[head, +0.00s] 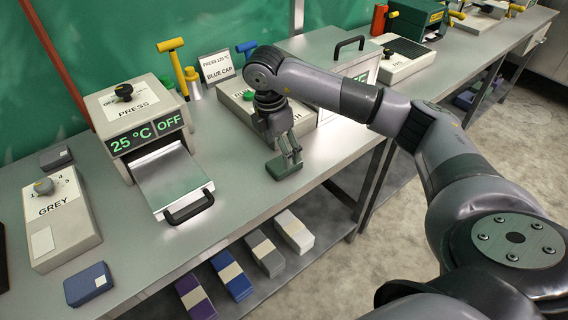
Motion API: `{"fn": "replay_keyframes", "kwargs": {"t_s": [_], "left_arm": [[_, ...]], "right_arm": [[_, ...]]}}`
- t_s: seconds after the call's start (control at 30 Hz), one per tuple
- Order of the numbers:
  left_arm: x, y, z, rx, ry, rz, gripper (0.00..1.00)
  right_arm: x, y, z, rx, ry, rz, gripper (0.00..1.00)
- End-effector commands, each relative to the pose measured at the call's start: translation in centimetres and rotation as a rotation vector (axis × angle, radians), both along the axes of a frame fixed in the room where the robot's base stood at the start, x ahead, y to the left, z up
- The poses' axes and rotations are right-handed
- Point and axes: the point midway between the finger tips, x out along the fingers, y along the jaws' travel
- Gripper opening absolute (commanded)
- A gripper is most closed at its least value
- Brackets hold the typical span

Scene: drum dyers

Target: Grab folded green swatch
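The folded green swatch (283,168) is a small dark green block on the metal table, near the front edge and right of the press. My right gripper (289,158) points down right at it, with its fingertips at the swatch's top and far side. The fingers hide part of the swatch. I cannot tell whether they are closed on it or only beside it. The swatch appears to rest flat on the table. My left gripper is not in view.
A press (128,110) reading 25 °C and OFF has its drawer (172,181) out. A box labelled GREY (62,220), a blue swatch (89,285) and a dark grey swatch (56,157) are at left. Banded bundles lie on the lower shelf (262,292). A boxy panel stands behind my gripper.

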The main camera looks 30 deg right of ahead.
Motion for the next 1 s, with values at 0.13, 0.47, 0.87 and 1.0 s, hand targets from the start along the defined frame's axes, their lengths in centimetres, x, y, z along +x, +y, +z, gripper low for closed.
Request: {"fn": "replay_keyframes", "kwargs": {"t_s": [0.13,0.47,0.87,1.0], "left_arm": [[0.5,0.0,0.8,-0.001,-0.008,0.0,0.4],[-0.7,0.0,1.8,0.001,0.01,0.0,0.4],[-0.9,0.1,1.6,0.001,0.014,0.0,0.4],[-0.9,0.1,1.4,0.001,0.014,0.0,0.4]], "right_arm": [[-0.1,-0.3,-1.1,-0.002,0.004,-0.002,0.72],[0.0,-1.0,-5.1,0.0,0.001,0.0,0.72],[0.0,-0.9,-5.3,0.0,0.0,0.0,0.72],[0.0,-0.9,-5.6,0.0,0.0,0.0,0.72]]}}
